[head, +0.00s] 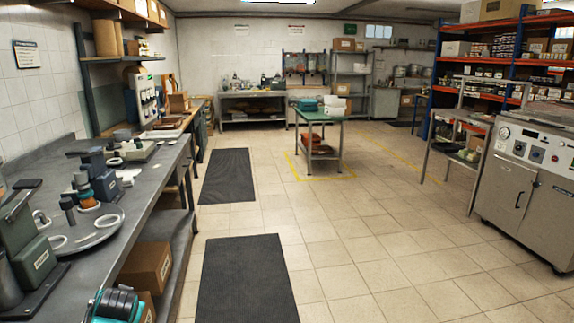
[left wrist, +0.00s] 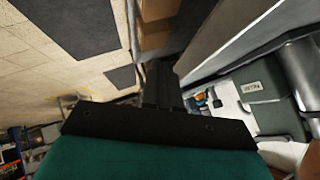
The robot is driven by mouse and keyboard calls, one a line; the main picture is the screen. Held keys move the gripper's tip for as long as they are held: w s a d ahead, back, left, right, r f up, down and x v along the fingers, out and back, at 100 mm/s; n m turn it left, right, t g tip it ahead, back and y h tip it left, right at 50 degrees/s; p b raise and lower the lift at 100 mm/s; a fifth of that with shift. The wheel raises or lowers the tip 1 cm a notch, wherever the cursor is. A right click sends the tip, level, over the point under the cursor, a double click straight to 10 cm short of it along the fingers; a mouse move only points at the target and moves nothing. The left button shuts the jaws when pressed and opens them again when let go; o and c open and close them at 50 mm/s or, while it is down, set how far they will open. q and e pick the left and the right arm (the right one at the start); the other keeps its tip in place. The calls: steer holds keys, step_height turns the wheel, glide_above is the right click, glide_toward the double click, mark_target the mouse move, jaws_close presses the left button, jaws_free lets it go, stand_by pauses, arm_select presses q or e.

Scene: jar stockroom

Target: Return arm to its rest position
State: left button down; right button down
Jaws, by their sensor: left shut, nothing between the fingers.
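My left gripper (left wrist: 162,85) shows in the left wrist view as dark fingers closed together, with nothing between them. It is beside the workbench, with the bench edge and a grey-green device to its right and the tiled floor to its left. In the head view a teal and black part of my arm shows at the bottom left, beside the bench front; the fingers cannot be made out there. My right gripper is in neither view.
The grey workbench (head: 95,240) runs along the left with a round tray (head: 92,238) and devices on it. Cardboard boxes (head: 146,262) sit on its lower shelf. Dark mats (head: 245,280) lie on open floor. A green-topped table (head: 320,116) and a steel cabinet (head: 507,190) stand farther off.

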arm_select(q)
steer(key=s+d+f+m+t+h, duration=0.3)
steer(key=s+d+f+h, duration=0.1)
steer(key=s+d+f, duration=0.7)
steer(key=s+d+h, duration=0.2)
steer(key=s+d, duration=0.2)
steer(key=s, duration=0.3)
steer(key=s+d+r+h, duration=0.1)
steer(key=s+d+h, duration=0.1)
steer(key=s+d, duration=0.3)
steer(key=shift+s+d+r+t, duration=0.25)
steer(key=shift+s+t, duration=0.15)
steer(key=shift+s, duration=0.75)
steer(key=shift+a, duration=0.1)
